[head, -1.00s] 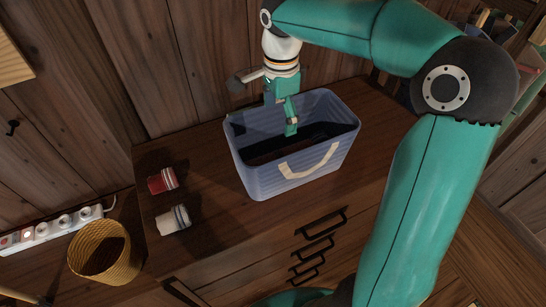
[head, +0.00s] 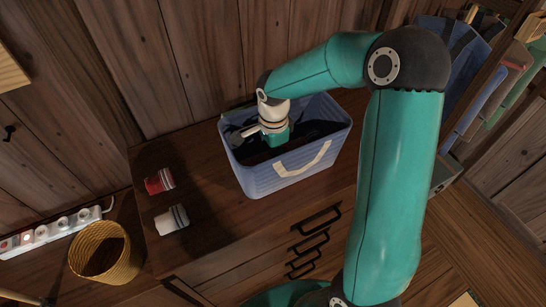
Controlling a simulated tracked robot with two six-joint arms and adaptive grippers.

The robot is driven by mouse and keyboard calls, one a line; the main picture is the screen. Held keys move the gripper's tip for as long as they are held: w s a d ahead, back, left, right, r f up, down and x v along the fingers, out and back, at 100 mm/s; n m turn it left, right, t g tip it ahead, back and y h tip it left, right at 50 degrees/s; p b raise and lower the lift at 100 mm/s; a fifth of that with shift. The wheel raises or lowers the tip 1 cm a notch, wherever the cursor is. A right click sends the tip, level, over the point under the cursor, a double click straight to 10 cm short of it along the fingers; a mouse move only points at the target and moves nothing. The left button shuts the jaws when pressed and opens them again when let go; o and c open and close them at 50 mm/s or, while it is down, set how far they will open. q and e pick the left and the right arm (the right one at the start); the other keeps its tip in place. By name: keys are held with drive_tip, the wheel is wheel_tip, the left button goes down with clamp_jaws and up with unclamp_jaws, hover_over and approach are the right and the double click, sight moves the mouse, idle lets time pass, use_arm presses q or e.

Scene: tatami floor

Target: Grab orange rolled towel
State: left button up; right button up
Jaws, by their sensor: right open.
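My right gripper (head: 277,137) reaches down into the blue basket (head: 262,182), which stands on the dark wooden cabinet. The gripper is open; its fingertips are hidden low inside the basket. I see no orange rolled towel; the basket's inside is dark and partly covered by the gripper and arm. A red roll (head: 158,181) and a white roll (head: 171,219) lie on the cabinet top, left of the basket. My left gripper is not in view.
A yellow wicker basket (head: 104,252) stands at lower left near a white power strip (head: 50,233). The wooden wall rises behind the cabinet (head: 215,225). Clothes (head: 470,75) hang at upper right. The cabinet top between rolls and blue basket is clear.

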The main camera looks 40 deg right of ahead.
drive_tip(key=shift+f, duration=0.6)
drive_tip(key=c, duration=1.3)
drive_tip(key=shift+r, duration=0.15)
